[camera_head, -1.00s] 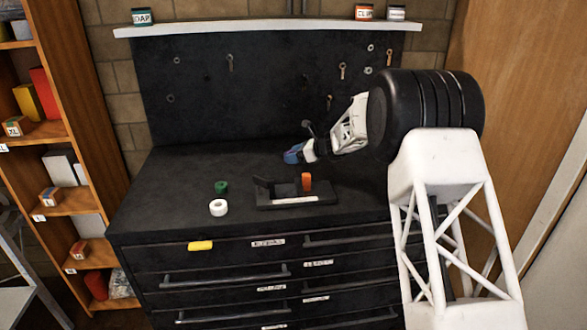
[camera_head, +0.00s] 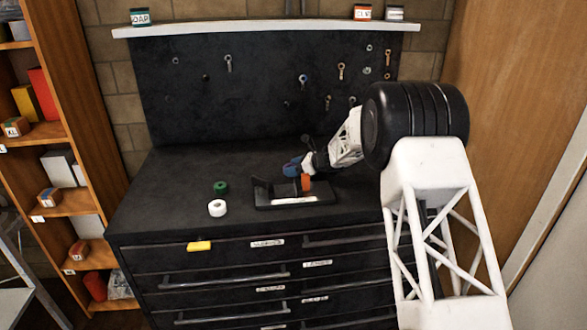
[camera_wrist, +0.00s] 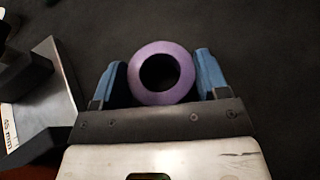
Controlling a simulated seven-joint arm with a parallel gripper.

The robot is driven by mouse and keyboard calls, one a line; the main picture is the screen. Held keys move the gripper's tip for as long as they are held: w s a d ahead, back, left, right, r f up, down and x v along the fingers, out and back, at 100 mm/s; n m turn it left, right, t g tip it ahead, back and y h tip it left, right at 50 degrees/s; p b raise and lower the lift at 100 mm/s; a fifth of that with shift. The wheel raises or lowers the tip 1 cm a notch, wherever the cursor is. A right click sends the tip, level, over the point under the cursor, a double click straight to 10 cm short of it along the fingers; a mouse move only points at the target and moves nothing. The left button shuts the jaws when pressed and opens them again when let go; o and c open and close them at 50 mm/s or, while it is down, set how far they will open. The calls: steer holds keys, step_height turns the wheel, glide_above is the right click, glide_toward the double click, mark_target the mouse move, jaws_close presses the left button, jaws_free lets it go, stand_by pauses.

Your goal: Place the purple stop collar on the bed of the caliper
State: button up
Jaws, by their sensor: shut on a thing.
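The purple stop collar (camera_wrist: 134,74) is held between the two blue fingers of my gripper (camera_head: 291,168) in the wrist view, its round hole facing the camera. The collar cannot be made out in the head view. The caliper (camera_head: 325,197) lies on the dark bench top, with a pale bed strip (camera_head: 288,201), an upright black jaw at its left and an orange part (camera_head: 306,182) on it. My gripper is just behind and above the caliper in the head view. The caliper's metal bed also shows at the left of the wrist view (camera_wrist: 62,88), apart from the collar.
A green ring (camera_head: 221,187) and a white ring (camera_head: 217,207) lie left of the caliper. A black pegboard (camera_head: 200,110) with hanging parts stands behind. The bench's back left is clear.

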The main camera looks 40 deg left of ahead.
steer(key=shift+f, duration=0.1)
stand_by(0.3)
steer(key=o, duration=0.9)
steer(key=shift+o, duration=0.2)
steer(key=shift+d, duration=0.1)
steer(key=v, duration=1.2)
